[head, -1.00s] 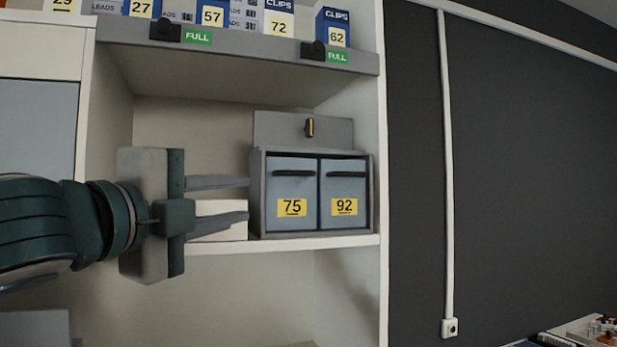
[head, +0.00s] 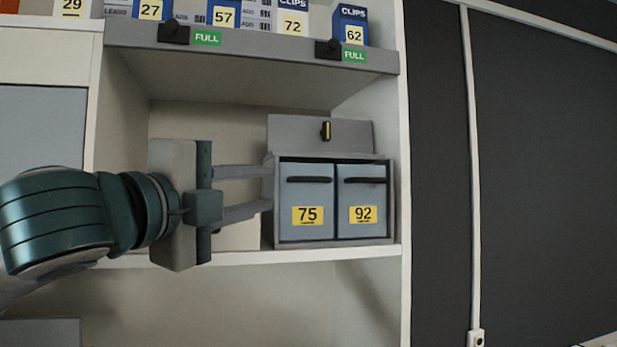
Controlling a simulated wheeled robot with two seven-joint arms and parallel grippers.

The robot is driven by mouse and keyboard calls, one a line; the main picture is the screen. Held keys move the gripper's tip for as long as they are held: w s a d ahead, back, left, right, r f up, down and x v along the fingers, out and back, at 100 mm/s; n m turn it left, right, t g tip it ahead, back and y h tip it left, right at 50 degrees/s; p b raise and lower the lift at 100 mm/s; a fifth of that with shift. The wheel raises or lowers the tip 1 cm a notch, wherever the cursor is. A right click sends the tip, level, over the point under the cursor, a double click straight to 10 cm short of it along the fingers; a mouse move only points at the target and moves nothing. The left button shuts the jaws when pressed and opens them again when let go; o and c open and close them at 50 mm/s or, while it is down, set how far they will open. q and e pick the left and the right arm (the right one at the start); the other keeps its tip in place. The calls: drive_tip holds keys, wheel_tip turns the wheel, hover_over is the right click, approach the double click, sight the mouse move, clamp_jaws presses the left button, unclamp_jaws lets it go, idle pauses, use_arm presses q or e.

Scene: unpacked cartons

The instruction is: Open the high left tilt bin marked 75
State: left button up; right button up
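The tilt bin marked 75 (head: 307,232) is the left of two light blue-grey bins in a grey housing (head: 268,230) on the shelf. It looks shut, with a dark handle (head: 309,180) near its top edge. The bin marked 92 (head: 361,232) is beside it on the right and looks shut too. My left gripper (head: 268,189) points right, its two grey fingers apart with nothing seen between them. Its fingertips are at the left side of the housing in the picture; I cannot tell whether they touch it. My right gripper is not in view.
A grey panel with a black and yellow latch (head: 326,131) stands above the bins. The upper shelf (head: 250,48) holds several numbered boxes, with green FULL tags on its edge. A pale box (head: 240,236) sits behind my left gripper. The cabinet's white side wall is right of the bins.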

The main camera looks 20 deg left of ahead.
sight(312, 180)
use_arm(q)
drive_tip(key=p+x, duration=0.5)
drive_tip(key=x, duration=0.9)
drive_tip(key=shift+r+p, duration=0.15)
drive_tip(key=shift+p, duration=0.25)
drive_tip(key=shift+w+d, duration=0.15)
drive_tip(key=shift+w, duration=0.4)
clamp_jaws()
